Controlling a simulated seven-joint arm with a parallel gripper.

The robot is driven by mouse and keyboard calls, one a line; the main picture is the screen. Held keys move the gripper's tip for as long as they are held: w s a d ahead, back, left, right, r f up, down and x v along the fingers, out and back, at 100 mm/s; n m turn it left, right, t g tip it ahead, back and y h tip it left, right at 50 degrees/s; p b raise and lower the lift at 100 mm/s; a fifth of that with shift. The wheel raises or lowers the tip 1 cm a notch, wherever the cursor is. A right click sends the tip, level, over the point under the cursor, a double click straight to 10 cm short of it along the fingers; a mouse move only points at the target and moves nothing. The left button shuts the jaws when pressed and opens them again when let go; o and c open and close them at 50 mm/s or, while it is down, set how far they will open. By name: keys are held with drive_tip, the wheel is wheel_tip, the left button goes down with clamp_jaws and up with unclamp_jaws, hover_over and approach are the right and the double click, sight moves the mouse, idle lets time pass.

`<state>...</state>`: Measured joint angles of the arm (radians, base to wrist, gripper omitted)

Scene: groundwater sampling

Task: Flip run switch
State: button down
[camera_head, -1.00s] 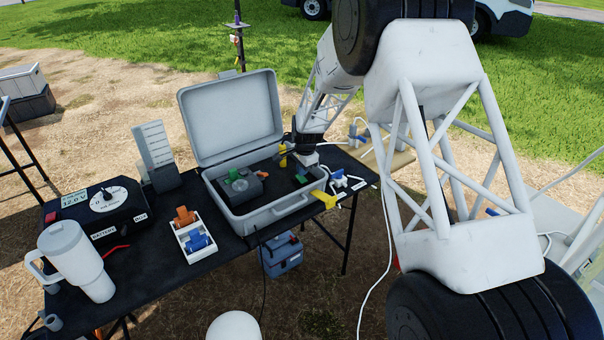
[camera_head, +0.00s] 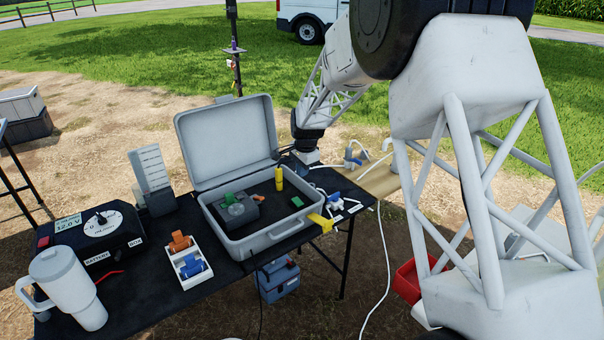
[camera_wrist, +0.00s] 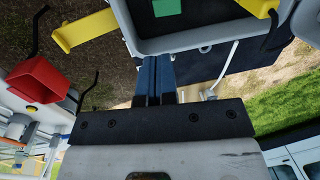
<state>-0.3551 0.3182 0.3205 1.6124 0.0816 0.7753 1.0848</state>
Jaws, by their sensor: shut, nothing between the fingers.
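The open grey case (camera_head: 262,243) stands on the black table. Inside are a dark controller box (camera_head: 237,212) with a green part on top, a small green square (camera_head: 297,201) at the right of its panel, and an upright yellow cylinder (camera_head: 279,179). I cannot make out which part is the run switch. My gripper (camera_head: 306,163) is beyond the case's right rear corner, apart from the panel. In the wrist view its blue fingers (camera_wrist: 154,82) are together and empty. The green square (camera_wrist: 167,7) and yellow cylinder (camera_wrist: 258,7) show at that view's top edge.
A yellow bracket (camera_head: 320,222) sticks out at the case's front right corner. Blue-handled valves and white tubing (camera_head: 333,197) lie to its right. A white tray (camera_head: 190,266), a battery box (camera_head: 97,233) and a white mug (camera_head: 70,283) stand left. The raised lid (camera_head: 226,140) bounds the case's back.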

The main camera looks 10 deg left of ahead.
sight(295, 199)
drive_tip(key=shift+w, duration=0.1)
drive_tip(key=shift+w+a+r+t+y, duration=0.15)
drive_tip(key=shift+w+a+t+y, duration=0.15)
drive_tip(key=shift+w+a, duration=0.15)
idle(0.4)
drive_tip(key=f, duration=0.4)
drive_tip(key=w+a+f, duration=0.1)
drive_tip(key=f, duration=0.4)
drive_tip(key=w+f, duration=0.1)
drive_tip(key=f, duration=0.3)
drive_tip(key=shift+a+f, duration=0.4)
